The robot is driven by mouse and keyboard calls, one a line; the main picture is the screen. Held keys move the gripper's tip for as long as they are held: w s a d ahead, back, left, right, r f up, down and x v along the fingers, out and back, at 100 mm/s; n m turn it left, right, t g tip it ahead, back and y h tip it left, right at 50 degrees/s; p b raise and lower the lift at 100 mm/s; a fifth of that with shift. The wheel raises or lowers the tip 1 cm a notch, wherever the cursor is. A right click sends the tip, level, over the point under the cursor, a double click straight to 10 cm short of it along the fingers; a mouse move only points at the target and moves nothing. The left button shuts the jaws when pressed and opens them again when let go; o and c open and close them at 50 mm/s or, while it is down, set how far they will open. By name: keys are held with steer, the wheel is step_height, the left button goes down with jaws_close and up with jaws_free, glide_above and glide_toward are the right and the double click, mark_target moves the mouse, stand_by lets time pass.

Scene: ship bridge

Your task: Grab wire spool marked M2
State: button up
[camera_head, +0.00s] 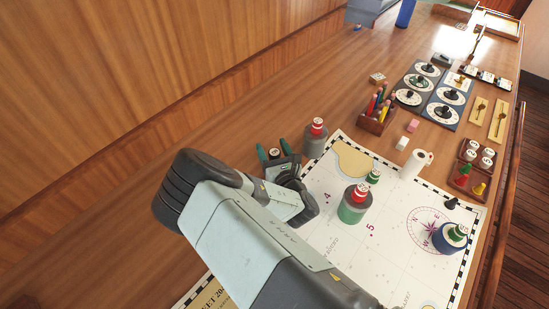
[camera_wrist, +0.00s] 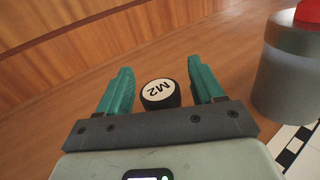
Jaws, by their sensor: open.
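The wire spool marked M2 (camera_wrist: 160,94) shows in the wrist view as a short dark cylinder with a white round top lettered M2. It stands on the wooden table between the two teal fingers of my gripper (camera_wrist: 160,68), with small gaps on both sides. My gripper is open. In the head view the spool's pale top (camera_head: 274,152) shows between the fingertips of my gripper (camera_head: 274,148); my wrist and arm hide much of the area below.
A grey bottle with a red cap (camera_head: 315,141) stands close right of my gripper. A pencil box (camera_head: 375,122) stands behind. The wooden wall (camera_head: 120,80) is left; bare table lies between.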

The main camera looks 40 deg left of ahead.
steer(key=c, duration=1.1)
steer(key=shift+r, duration=0.1)
